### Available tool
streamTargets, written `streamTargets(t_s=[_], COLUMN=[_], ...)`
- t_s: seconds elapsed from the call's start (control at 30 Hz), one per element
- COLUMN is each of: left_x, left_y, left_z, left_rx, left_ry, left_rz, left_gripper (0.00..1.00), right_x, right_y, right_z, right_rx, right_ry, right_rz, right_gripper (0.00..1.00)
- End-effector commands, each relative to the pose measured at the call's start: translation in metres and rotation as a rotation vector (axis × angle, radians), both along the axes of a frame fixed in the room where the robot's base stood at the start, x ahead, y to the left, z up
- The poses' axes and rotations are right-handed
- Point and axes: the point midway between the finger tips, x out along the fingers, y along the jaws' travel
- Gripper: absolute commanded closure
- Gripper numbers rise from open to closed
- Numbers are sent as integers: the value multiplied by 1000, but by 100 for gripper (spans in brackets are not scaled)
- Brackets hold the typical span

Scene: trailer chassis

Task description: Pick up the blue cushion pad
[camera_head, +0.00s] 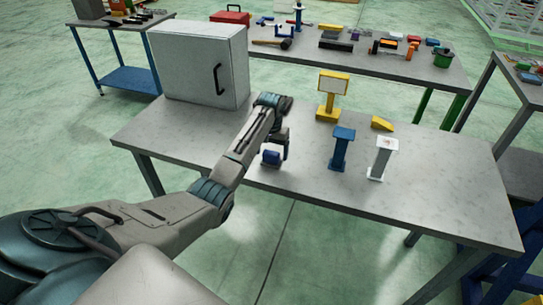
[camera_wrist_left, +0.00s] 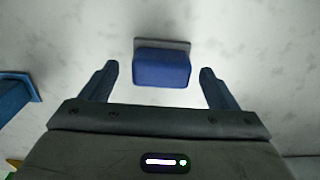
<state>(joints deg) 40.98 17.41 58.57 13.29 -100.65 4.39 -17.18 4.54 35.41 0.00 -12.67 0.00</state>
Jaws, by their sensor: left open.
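The blue cushion pad (camera_head: 271,158) is a small blue block with a grey backing, on the grey table near its front edge. In the left wrist view the pad (camera_wrist_left: 162,69) lies ahead of the fingertips, centred between the two fingers and apart from both. My left gripper (camera_head: 278,150) is right over and beside the pad in the head view, and the arm partly hides the area around it. In the left wrist view my left gripper (camera_wrist_left: 157,78) is open, with nothing between its fingers. My right gripper is not in view.
A blue pedestal (camera_head: 341,150) and a white pedestal (camera_head: 381,160) stand right of the pad. A yellow stand (camera_head: 331,97) and yellow wedge (camera_head: 381,123) are behind them. A grey cabinet (camera_head: 197,65) stands at the table's back left. The table's right front is clear.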

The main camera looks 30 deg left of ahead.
Motion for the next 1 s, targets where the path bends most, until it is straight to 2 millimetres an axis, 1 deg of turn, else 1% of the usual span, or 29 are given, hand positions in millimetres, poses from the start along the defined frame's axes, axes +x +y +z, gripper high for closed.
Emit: streamTargets(t_s=[0.03,0.13,0.27,0.43,0.47,0.5,0.67,0.7,1.0], left_x=[-1,-1,-1,-1,-1,-1,0,0,0], left_y=[0,0,1,1,1,1,1,1,1], left_z=[-5,-18,-24,-25,-25,-25,-25,-24,-22], left_rx=[-1,0,1,1,0,0,0,0,1], left_ry=[4,2,0,-1,-1,-1,-1,-1,-3], left_rz=[1,0,0,-1,-1,-1,0,0,0], left_gripper=[18,18,18,18,22,30,61,63,63], right_x=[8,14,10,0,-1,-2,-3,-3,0], right_y=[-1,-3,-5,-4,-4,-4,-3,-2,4], right_z=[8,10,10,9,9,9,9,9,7], right_rx=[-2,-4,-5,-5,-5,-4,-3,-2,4], right_ry=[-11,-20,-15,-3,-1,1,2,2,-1], right_rz=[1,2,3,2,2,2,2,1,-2], right_gripper=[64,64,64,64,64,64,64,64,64])
